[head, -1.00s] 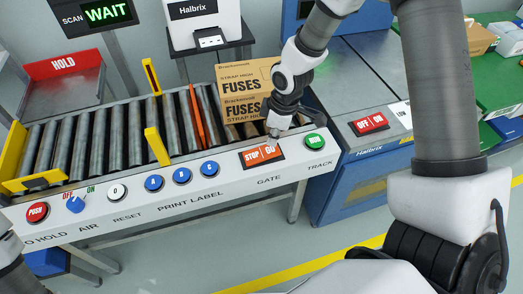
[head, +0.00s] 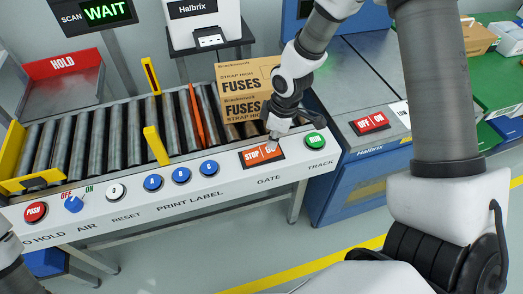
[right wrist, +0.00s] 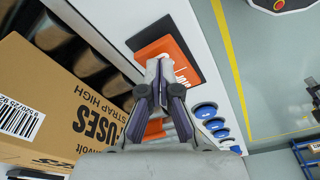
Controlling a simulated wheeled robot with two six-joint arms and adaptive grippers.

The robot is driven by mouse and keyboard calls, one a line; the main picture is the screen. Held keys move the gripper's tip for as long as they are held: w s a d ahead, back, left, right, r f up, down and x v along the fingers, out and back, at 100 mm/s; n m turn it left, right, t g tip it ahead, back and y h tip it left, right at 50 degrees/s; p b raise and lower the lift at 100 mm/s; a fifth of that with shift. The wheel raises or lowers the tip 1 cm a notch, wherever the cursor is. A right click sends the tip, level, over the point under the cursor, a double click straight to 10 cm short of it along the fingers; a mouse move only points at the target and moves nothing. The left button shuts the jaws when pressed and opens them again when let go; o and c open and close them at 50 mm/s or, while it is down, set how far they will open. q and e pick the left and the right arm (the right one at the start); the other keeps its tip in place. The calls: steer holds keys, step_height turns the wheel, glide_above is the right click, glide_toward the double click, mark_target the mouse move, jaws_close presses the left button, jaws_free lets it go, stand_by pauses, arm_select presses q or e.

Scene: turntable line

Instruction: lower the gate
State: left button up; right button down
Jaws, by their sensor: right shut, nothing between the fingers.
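The orange gate switch (head: 250,156), marked STOP and GO, sits on the white front panel above the word GATE. It also shows in the right wrist view (right wrist: 152,47). An orange bar (head: 197,118), apparently the gate, lies across the roller line left of the cartons. My right gripper (head: 271,141) is shut and empty, its fingertips over the GO half, partly hiding that label. In the right wrist view the closed fingertips (right wrist: 160,70) overlap the switch's edge; I cannot tell whether they touch it. My left gripper is not in view.
A green button (head: 315,141) is right of the switch, blue buttons (head: 181,176) left. A blue machine (head: 350,185) with an OFF/ON switch (head: 370,123) stands to the right.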

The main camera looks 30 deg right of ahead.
steer(key=shift+f+b, duration=0.5)
steer(key=shift+f, duration=0.35)
stand_by(0.3)
step_height(320, 180, up, 7)
steer(key=p, duration=0.7)
steer(key=shift+r, duration=0.1)
